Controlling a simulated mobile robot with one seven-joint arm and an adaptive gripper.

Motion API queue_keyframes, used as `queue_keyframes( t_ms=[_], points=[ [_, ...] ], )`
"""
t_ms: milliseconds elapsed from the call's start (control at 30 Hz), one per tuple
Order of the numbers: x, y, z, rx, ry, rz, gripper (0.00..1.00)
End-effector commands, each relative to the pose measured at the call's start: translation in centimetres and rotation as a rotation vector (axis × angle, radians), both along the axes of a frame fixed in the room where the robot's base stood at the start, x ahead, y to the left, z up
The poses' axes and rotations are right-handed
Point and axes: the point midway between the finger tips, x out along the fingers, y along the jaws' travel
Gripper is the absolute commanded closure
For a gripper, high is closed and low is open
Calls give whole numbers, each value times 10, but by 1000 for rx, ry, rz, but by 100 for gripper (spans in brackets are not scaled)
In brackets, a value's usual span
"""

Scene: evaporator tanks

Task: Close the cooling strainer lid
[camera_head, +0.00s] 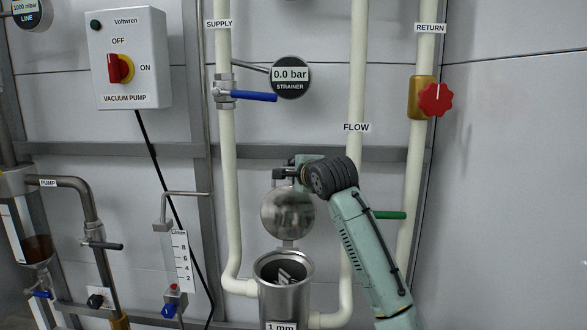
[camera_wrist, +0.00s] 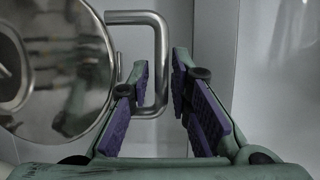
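The round polished strainer lid (camera_head: 288,213) stands raised and upright on its hinge above the strainer body (camera_head: 285,300). The strainer's top is open, with a dark interior showing. In the wrist view the lid (camera_wrist: 55,75) fills the left side, and its U-shaped metal handle (camera_wrist: 161,60) sticks out to the right. My gripper (camera_head: 279,173) is at the top edge of the lid in the head view. In the wrist view my gripper (camera_wrist: 160,64) is open, with the handle's outer bar between its purple-padded fingers and a gap on the right side.
The supply pipe (camera_head: 231,180) with a blue valve handle (camera_head: 253,97) runs left of the strainer. The flow pipe (camera_head: 356,80) is behind my arm, and a green handle (camera_head: 390,215) is to its right. A strainer gauge (camera_head: 290,77) hangs above.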

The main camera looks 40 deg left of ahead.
Motion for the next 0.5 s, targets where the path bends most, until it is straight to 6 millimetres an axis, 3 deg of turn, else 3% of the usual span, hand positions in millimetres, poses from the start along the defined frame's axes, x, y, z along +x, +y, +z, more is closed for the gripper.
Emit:
queue_keyframes(
  t_ms=[300, 500],
  points=[
    [2, 3, -1, -1, -1, 0, 81],
    [2, 3, -1, -1, -1, 0, 94]
  ],
)
